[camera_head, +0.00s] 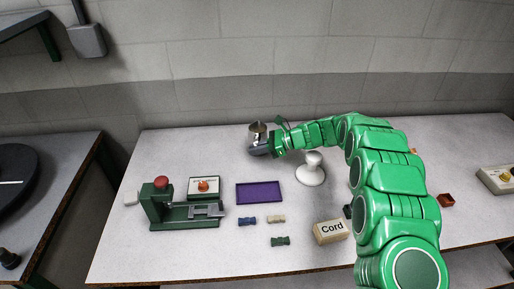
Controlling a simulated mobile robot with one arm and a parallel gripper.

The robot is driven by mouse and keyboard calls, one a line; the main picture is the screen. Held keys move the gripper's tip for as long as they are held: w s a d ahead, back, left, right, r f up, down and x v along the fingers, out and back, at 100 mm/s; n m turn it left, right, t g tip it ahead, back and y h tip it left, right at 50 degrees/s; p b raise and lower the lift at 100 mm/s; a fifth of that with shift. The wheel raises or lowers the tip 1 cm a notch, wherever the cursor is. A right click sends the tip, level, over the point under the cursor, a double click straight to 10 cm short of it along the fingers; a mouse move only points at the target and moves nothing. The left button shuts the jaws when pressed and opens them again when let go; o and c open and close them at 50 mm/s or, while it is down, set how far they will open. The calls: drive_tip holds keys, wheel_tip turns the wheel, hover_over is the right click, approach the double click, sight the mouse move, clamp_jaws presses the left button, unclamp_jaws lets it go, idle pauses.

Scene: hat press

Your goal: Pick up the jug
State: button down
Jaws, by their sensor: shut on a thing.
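The jug (257,129) is a small metallic, brownish-grey vessel near the back middle of the table. My gripper (259,146) is at the end of my green arm, which reaches in from the right. It is shut on the jug, with the jug's upper part showing above the grey jaws. The jug looks roughly upright. Its lower part is hidden by the gripper, and I cannot tell whether it touches the table.
A white stand (311,170) is close under my arm. A purple tray (259,193), a green press (165,207) with a red knob, small blocks (247,221) and a "Cord" box (331,231) lie nearer the front. The table's back left is clear.

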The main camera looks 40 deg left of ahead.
sight(257, 142)
drive_tip(key=shift+d+r, duration=0.1)
drive_tip(key=shift+r, duration=1.5)
drive_tip(key=s+d+r, duration=0.8)
drive_tip(key=d+r, duration=0.1)
drive_tip(key=d, duration=0.1)
drive_tip(key=shift+s+d+r, duration=0.15)
drive_tip(key=shift+s+r, duration=0.15)
drive_tip(key=shift+s, duration=0.1)
